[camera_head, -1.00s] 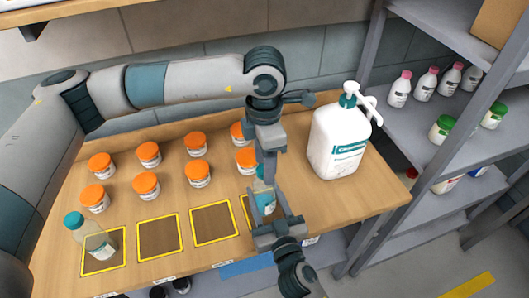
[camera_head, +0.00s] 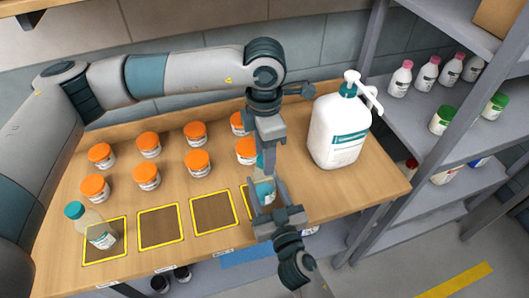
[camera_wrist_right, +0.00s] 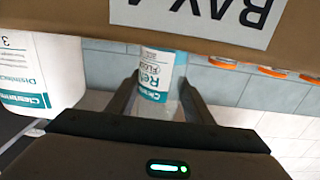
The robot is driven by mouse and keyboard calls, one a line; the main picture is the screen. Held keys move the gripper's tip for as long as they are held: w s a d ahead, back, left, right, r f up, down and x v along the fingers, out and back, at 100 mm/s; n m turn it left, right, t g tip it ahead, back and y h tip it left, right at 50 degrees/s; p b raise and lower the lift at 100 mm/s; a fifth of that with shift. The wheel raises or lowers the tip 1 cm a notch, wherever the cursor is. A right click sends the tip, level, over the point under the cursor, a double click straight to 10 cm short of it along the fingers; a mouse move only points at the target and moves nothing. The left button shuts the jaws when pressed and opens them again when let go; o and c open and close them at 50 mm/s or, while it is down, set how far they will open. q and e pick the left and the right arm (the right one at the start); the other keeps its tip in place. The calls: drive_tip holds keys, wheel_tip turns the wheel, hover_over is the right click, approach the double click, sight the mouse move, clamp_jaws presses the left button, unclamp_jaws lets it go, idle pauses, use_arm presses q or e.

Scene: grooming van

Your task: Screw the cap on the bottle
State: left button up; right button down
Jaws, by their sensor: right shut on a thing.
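A clear bottle with a teal and white label (camera_head: 265,190) stands at the yellow-outlined square on the right of the front row. In the right wrist view the bottle (camera_wrist_right: 158,85) is between the two fingers. My right gripper (camera_head: 267,196) is shut on it from the front. My left gripper (camera_head: 267,150) points down over the bottle's top. The left gripper and its wrist hide the bottle's neck, so I cannot see the cap or whether the left fingers hold it.
Another bottle with a teal cap (camera_head: 90,225) stands at the leftmost square. Several orange-lidded jars (camera_head: 197,163) stand behind the squares. A large white pump bottle (camera_head: 338,130) is close on the right, beside a grey shelf (camera_head: 408,128). The two middle squares are empty.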

use_arm(q)
drive_tip(key=shift+o, duration=0.3)
drive_tip(key=shift+r, duration=0.15)
wheel_tip(320, 180, up, 12)
idle(0.5)
use_arm(e)
drive_tip(key=c, duration=0.8)
unclamp_jaws()
use_arm(q)
drive_tip(key=shift+f, duration=0.2)
use_arm(e)
drive_tip(key=shift+s, duration=0.1)
drive_tip(key=shift+s+d+f+b, duration=0.2)
drive_tip(key=shift+s+b, duration=0.1)
drive_tip(key=shift+s, duration=0.25)
use_arm(q)
wheel_tip(320, 180, down, 6)
drive_tip(key=b, duration=0.5)
drive_tip(key=shift+r, duration=0.15)
drive_tip(key=shift+f+b, duration=0.25)
drive_tip(key=shift+b, duration=0.1)
use_arm(e)
drive_tip(key=shift+r+v, duration=0.15)
drive_tip(key=shift+v, duration=3.85)
drive_tip(key=shift+r+v, duration=0.1)
drive_tip(key=shift+v, duration=3.95)
